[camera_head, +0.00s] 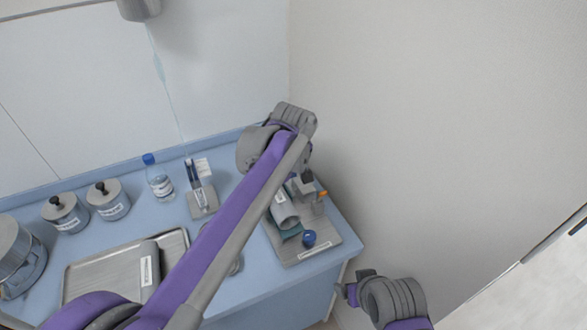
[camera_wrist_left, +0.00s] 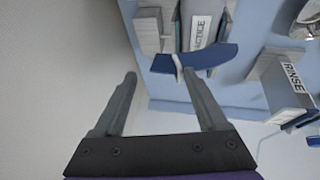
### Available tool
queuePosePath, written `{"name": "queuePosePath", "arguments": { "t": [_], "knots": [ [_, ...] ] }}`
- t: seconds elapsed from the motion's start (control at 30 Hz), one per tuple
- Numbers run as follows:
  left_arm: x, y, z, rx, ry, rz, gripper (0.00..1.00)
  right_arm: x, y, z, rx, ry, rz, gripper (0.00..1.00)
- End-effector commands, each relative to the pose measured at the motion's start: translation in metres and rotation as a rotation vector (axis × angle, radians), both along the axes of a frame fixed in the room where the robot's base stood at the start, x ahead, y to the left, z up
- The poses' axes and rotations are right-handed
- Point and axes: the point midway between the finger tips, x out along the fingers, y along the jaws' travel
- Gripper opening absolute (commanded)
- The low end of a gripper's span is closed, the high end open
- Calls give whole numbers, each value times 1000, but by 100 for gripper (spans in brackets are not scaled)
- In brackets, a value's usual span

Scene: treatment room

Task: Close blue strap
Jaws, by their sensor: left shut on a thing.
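The blue strap (camera_wrist_left: 208,59) shows in the left wrist view as a curved dark blue band with a small white piece across it. It lies beside a grey padded roll (camera_wrist_left: 188,42) with a label reading partly "...CTICE". The roll (camera_head: 284,212) also shows in the head view on a grey board. My left gripper (camera_wrist_left: 160,75) is at the strap, shut on it with its fingers still some way apart; the exact contact is unclear. In the head view my left gripper (camera_head: 305,184) is above the board's far side. My right gripper (camera_head: 347,291) is off the counter's right corner, apart from the board.
The grey board (camera_head: 290,252) sits at the blue counter's right end, close to the wall. A blue round piece (camera_head: 309,238) is on it. A metal tray (camera_head: 80,282), lidded jars (camera_head: 108,200), a bottle (camera_head: 159,182) and a small holder (camera_head: 203,204) stand further left.

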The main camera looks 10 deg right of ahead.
Motion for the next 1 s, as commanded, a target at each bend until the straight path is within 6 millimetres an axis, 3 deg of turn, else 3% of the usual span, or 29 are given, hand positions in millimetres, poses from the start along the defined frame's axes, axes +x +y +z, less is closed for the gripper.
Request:
{"name": "queuePosePath", "arguments": {
  "t": [0.1, 0.3, 0.83, 0.93, 1.0],
  "knots": [
    [-13, -6, 24, -10, 0, -11, 38, 1, 0, 2, 0, -1, 0, 76],
    [-22, -2, 42, -9, 0, -6, 38, 1, 0, 2, 0, -2, 0, 76],
    [-23, 0, 44, -6, 1, -5, 38, 1, 0, 2, 0, -2, 0, 76],
    [-27, 11, 44, 0, 1, -10, 38, 1, 0, 2, 0, -2, 0, 76],
    [-36, 29, 42, 10, -1, -21, 38, 1, 0, 2, 0, -2, 0, 76]
  ]
}}
